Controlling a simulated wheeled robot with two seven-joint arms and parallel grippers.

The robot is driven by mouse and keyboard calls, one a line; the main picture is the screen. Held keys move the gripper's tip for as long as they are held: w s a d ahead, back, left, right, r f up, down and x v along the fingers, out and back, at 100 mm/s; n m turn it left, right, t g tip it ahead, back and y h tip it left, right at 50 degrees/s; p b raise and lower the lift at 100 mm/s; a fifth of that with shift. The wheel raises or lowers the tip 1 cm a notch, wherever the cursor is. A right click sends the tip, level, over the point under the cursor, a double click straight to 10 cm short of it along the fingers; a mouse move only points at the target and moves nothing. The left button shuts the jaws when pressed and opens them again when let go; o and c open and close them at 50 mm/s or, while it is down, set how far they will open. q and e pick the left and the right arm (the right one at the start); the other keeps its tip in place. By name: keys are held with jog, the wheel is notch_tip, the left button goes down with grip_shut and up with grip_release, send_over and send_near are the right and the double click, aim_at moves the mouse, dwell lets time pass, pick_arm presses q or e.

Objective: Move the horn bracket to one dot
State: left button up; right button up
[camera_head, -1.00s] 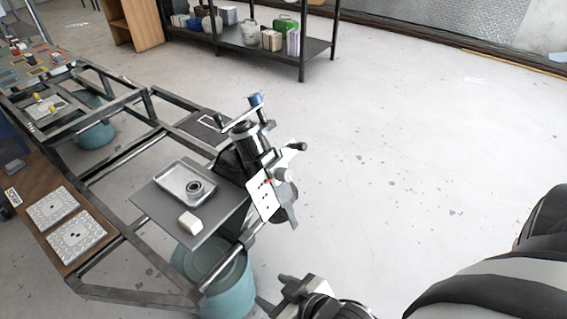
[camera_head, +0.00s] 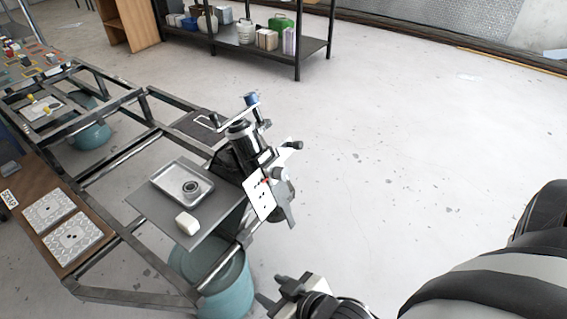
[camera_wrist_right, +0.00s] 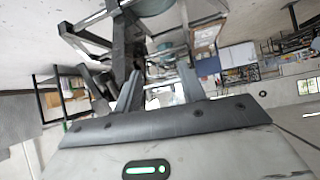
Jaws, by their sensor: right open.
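A dark cylindrical assembly (camera_head: 243,140) with a blue-topped handle stands at the near right corner of the metal frame. A white plate (camera_head: 259,201) with black dots and a red mark hangs on its side. A grey metal bracket (camera_head: 286,207) sits right beside this plate; I take it as the horn bracket but cannot be sure. Which dot it points to is too small to tell. My right gripper (camera_head: 270,292) is open and empty, below and apart from the bracket; its spread fingers also show in the right wrist view (camera_wrist_right: 160,88). My left gripper is not seen.
A grey shelf carries a metal tray (camera_head: 168,174) with a ring and a white block (camera_head: 187,222). A teal bucket (camera_head: 228,290) stands below. Two patterned plates lie on a wooden board (camera_head: 38,228). Frame rails surround these. The floor right of the assembly is clear.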

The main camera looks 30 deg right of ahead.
jog(key=d+f+t+h+b, duration=0.1)
jog(key=d+f+b, duration=0.1)
jog(key=d, duration=0.8)
jog(key=n+t+y+b, duration=0.2)
jog(key=n+t+y, duration=0.3)
jog(key=n+y, duration=0.15)
send_near(302, 147)
jog(key=shift+m, duration=0.35)
jog(key=b+x, duration=0.4)
jog(key=x, duration=0.4)
jog(key=shift+w+r, duration=0.1)
jog(key=shift+w, duration=0.25)
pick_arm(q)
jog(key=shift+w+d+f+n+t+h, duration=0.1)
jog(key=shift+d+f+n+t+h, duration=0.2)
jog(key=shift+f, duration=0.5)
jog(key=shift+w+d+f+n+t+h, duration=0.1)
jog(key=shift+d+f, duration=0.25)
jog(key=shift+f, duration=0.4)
pick_arm(e)
jog(key=shift+x, duration=1)
jog(key=shift+a, duration=0.1)
